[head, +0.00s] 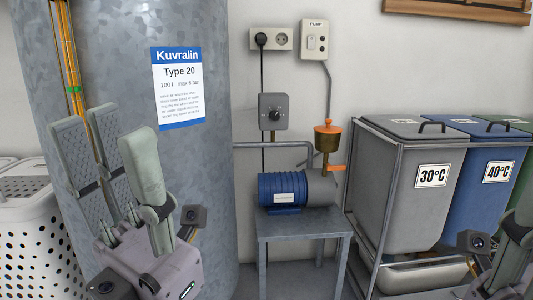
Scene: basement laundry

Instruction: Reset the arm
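My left gripper (116,138) is raised in front of the grey metal tank (215,200) at the left. Its grey-green padded fingers point up and stand apart, with nothing between them. My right gripper (516,235) shows only in part at the lower right edge, in front of the laundry bins. Its fingertips are cut off by the frame, so I cannot tell its opening.
A blue pump (283,188) stands on a small metal table (304,225). A grey 30°C bin (403,190) and a blue 40°C bin (487,190) stand in a rack at the right. A white basket (35,245) is at far left. Sockets and a switch box (274,111) are on the wall.

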